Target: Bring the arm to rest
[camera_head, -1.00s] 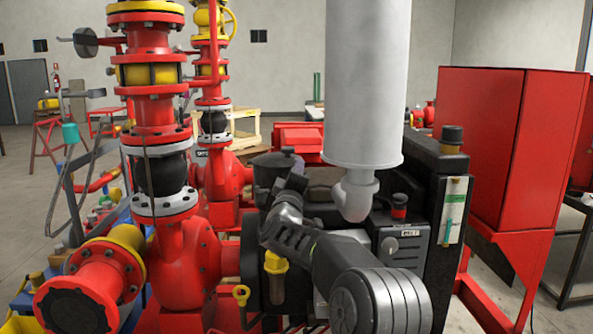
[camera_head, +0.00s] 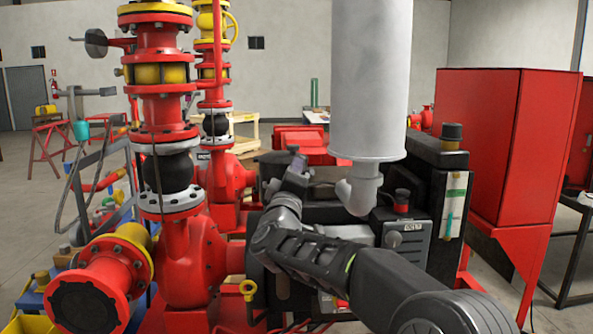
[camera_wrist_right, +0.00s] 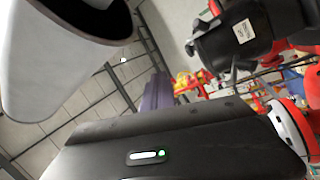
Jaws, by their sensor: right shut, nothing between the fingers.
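My right arm comes in from the lower right in the head view, in front of the black engine (camera_head: 425,165). My right gripper (camera_head: 297,165) is small and partly hidden at the arm's far end, near the left end of the engine. In the right wrist view the purplish fingers (camera_wrist_right: 156,92) stand together beyond the dark gripper body with its lit strip, with nothing between them. My left gripper is in neither view.
A big white cylinder (camera_head: 368,75) with a bent pipe stands just behind my right arm. Red pump pipework (camera_head: 190,255) is close on the left. A red cabinet (camera_head: 510,145) stands on the right. In the wrist view a black canister (camera_wrist_right: 235,40) is at the upper right.

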